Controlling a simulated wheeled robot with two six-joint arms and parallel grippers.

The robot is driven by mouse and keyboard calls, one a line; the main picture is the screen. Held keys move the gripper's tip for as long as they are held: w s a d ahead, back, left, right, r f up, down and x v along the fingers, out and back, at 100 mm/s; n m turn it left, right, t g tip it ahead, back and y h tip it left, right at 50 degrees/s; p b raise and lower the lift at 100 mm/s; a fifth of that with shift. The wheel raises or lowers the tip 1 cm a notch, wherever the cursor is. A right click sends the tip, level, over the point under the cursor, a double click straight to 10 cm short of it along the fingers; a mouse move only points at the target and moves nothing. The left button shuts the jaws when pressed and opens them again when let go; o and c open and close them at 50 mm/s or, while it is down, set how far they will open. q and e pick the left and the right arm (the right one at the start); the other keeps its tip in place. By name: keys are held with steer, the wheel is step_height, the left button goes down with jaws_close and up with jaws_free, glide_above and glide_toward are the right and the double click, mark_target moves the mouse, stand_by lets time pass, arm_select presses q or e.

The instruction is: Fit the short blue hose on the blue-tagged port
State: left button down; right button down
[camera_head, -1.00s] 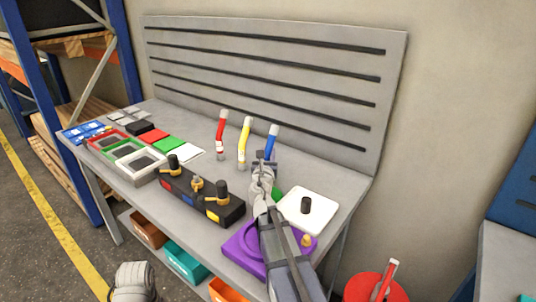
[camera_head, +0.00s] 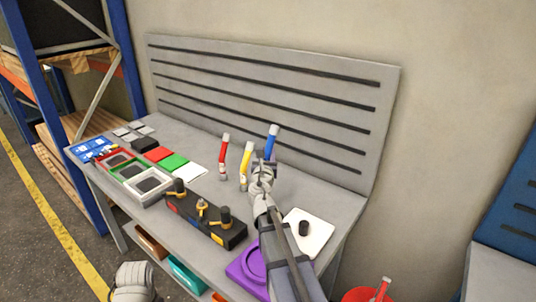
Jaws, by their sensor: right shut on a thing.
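The short blue hose (camera_head: 271,142) stands nearly upright, tilted slightly, above the right part of the bench. My right gripper (camera_head: 264,164) is shut on its lower part and hides its bottom end. The black port block (camera_head: 232,236) lies to the left of and nearer than the gripper. Its front carries red, blue and yellow tags. The middle port (camera_head: 202,207), above the blue tag (camera_head: 189,221), shows bare brass. The outer two ports carry black caps. The hose is apart from the block. My left gripper is out of view; only a grey part of my left arm shows at the bottom.
A red hose (camera_head: 223,158) and a yellow hose (camera_head: 246,163) stand just left of the gripper. A white plate (camera_head: 318,224) with a black cylinder and a purple tray (camera_head: 240,272) lie at the right. Trays and coloured cards fill the left. A slotted back panel (camera_head: 300,75) rises behind.

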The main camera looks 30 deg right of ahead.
steer(key=w+a+r+p, duration=0.1)
steer(key=a+r+p, duration=0.1)
steer(key=a, duration=1)
steer(key=w+a+r+p, duration=0.1)
steer(key=a+r+p, duration=0.2)
steer(key=a, duration=0.8)
steer(key=shift+w+a+r, duration=0.15)
steer(key=shift+w+a, duration=0.05)
steer(key=shift+a, duration=0.15)
steer(key=shift+f+b, duration=2.4)
steer(key=shift+f, duration=0.1)
steer(key=shift+f+b, duration=1.55)
steer(key=c, duration=0.5)
jaws_free()
